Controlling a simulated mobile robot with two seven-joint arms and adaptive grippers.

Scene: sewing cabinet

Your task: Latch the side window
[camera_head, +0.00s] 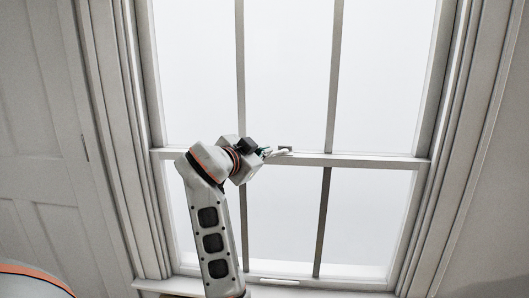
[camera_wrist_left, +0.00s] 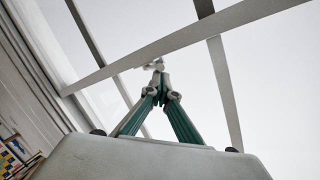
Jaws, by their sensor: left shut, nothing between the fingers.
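The side window (camera_head: 376,160) is a tall white sash window, and its two sashes meet at a horizontal rail across the middle. A small pale latch (camera_head: 284,150) sits on that rail near its middle; it also shows in the left wrist view (camera_wrist_left: 151,65). My left gripper (camera_head: 266,153) is shut and empty, with its tips at the left end of the latch. In the left wrist view its green fingers (camera_wrist_left: 158,70) come together just below the latch. I cannot tell whether they touch it. My right gripper is not in view.
A white panelled door or wall (camera_head: 40,130) stands at the left. The window sill (camera_head: 330,281) runs along the bottom. A bookshelf-like patch of coloured items (camera_wrist_left: 14,155) shows at the lower left of the left wrist view. Space right of the latch along the rail is clear.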

